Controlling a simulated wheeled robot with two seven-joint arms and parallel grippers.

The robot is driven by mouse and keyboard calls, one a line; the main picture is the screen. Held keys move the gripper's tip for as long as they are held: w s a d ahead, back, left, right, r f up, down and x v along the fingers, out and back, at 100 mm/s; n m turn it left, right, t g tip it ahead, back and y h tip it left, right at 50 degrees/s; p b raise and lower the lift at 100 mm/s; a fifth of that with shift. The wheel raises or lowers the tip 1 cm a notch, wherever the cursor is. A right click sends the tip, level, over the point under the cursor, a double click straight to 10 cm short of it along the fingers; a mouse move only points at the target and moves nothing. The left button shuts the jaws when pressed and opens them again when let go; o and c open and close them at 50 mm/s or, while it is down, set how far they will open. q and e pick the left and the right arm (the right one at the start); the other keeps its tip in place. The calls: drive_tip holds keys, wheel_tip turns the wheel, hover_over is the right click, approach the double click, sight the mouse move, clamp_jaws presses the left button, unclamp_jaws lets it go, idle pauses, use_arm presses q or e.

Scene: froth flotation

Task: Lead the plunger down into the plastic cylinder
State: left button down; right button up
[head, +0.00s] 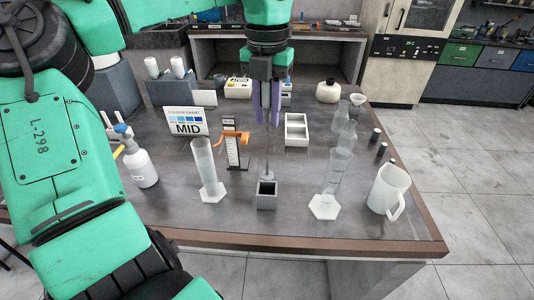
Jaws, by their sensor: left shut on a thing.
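My left gripper (268,118) points straight down at the middle of the table, with its purple fingers shut on the upper part of the plunger (267,150). The plunger is a thin grey upright rod. Its lower end meets the small grey square holder (266,200); whether it is inside or just above the opening I cannot tell. The plastic cylinder (204,165), cloudy white on a hexagonal foot, stands upright to the left of the holder, apart from the plunger. A clearer cylinder (336,178) stands to the right. My right gripper is not in view.
A scale stand with an orange clip (233,148) is close behind the plastic cylinder. A wash bottle (140,165) stands left, a white jug (388,188) right. The table's front strip is clear.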

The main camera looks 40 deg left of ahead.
use_arm(q)
drive_tip(key=p, duration=0.2)
hover_over(267, 175)
wheel_tip(267, 175, down, 10)
drive_tip(key=shift+w+a+r, duration=0.1)
drive_tip(key=shift+a+r, duration=0.05)
drive_tip(key=shift+r, duration=0.05)
drive_tip(key=shift+f, duration=0.15)
drive_tip(key=shift+f+b, duration=0.1)
drive_tip(key=shift+b, duration=0.25)
drive_tip(key=c, duration=0.7)
unclamp_jaws()
